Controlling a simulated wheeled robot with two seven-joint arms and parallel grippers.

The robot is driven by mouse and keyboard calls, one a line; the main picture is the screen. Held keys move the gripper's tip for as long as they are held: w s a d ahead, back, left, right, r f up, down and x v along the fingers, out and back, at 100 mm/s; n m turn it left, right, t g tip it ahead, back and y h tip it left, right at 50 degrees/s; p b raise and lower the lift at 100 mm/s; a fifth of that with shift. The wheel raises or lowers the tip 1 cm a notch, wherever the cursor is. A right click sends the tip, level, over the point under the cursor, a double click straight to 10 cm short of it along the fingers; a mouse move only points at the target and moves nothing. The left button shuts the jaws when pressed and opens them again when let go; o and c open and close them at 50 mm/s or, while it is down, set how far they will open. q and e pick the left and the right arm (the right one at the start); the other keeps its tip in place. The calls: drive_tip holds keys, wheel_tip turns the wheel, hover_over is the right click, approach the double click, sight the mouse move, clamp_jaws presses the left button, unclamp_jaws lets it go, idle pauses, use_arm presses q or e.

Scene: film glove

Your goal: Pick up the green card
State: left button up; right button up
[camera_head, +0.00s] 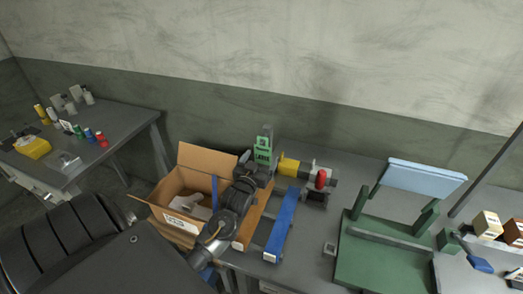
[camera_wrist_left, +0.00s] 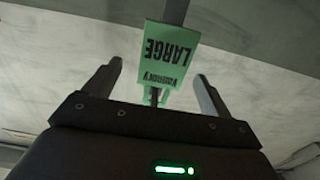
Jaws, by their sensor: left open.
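The green card (camera_head: 263,151) stands upright behind my left gripper in the head view. In the left wrist view the green card (camera_wrist_left: 168,52) shows dark print reading "LARGE", upside down, in the gap between the fingers. My left gripper (camera_wrist_left: 158,70) is open, with one finger on each side of the card in that picture; I see no finger touching it. In the head view my left gripper (camera_head: 258,172) is just below the card, and its wrist partly hides what is beneath. My right gripper is not in view.
An open cardboard box (camera_head: 168,190) is left of my left wrist. A yellow and red device (camera_head: 305,172) is close on the card's right. A blue strip (camera_head: 281,228) lies in front. A green stand (camera_head: 380,255) with a light blue panel (camera_head: 425,178) is further right.

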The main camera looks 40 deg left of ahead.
sight(262, 153)
use_arm(q)
drive_tip(key=shift+a, duration=0.25)
drive_tip(key=shift+w+r, duration=0.1)
drive_tip(key=shift+r, duration=0.1)
drive_tip(key=p+x, duration=0.3)
drive_tip(key=x, duration=0.1)
drive_tip(key=shift+w+a, duration=0.1)
drive_tip(key=shift+w, duration=0.1)
drive_tip(key=shift+w+a+f, duration=0.1)
drive_tip(key=shift+w+a, duration=0.05)
drive_tip(key=shift+w, duration=0.05)
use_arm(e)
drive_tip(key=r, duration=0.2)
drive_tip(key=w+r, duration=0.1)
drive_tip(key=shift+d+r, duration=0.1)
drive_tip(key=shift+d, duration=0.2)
use_arm(q)
drive_tip(key=shift+c, duration=0.2)
drive_tip(key=c, duration=1)
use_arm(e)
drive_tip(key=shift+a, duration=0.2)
